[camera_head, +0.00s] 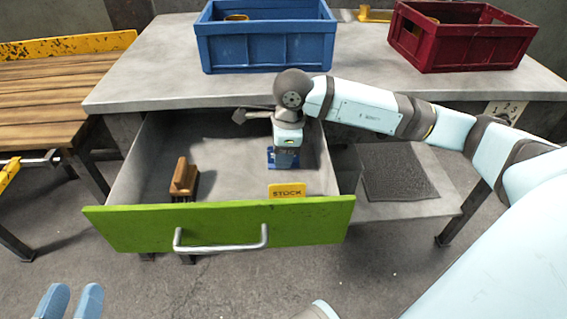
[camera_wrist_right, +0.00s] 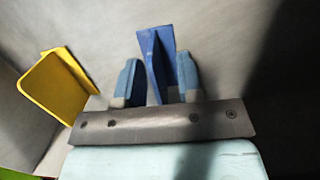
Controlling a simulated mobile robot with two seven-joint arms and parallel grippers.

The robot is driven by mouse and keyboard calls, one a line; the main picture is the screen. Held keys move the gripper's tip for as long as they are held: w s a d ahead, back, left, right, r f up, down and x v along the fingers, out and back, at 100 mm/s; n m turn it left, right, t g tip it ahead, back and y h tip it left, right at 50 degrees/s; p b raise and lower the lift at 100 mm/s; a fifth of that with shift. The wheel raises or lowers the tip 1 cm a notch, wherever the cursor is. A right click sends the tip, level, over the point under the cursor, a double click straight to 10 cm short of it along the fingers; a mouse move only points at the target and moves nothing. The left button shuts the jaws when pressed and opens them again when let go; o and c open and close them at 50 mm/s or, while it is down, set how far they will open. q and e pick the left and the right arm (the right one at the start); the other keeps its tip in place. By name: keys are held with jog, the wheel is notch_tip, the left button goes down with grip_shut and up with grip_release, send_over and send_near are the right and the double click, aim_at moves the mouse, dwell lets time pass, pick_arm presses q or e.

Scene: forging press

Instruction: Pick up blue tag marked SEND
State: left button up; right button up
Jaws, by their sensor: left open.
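A blue tag (camera_wrist_right: 157,60), an upright plate with an angled second face, stands on the grey drawer floor in the right wrist view. Its lettering is not visible. My right gripper (camera_wrist_right: 158,82) reaches down into the drawer, with one light-blue finger on either side of the tag. The fingers stand apart; whether they press on the tag is unclear. In the head view the right gripper (camera_head: 283,160) hides most of the tag. My left gripper (camera_head: 70,300) is open and empty at the lower left, well away from the drawer.
A yellow tag reading STUCK (camera_head: 286,191) stands near the front of the open drawer (camera_head: 215,228), close to my right gripper. A wooden brush (camera_head: 184,178) lies left in the drawer. A blue crate (camera_head: 265,46) and a red crate (camera_head: 460,42) stand on the table.

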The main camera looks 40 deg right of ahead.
jog(key=shift+f, duration=0.15)
grip_shut()
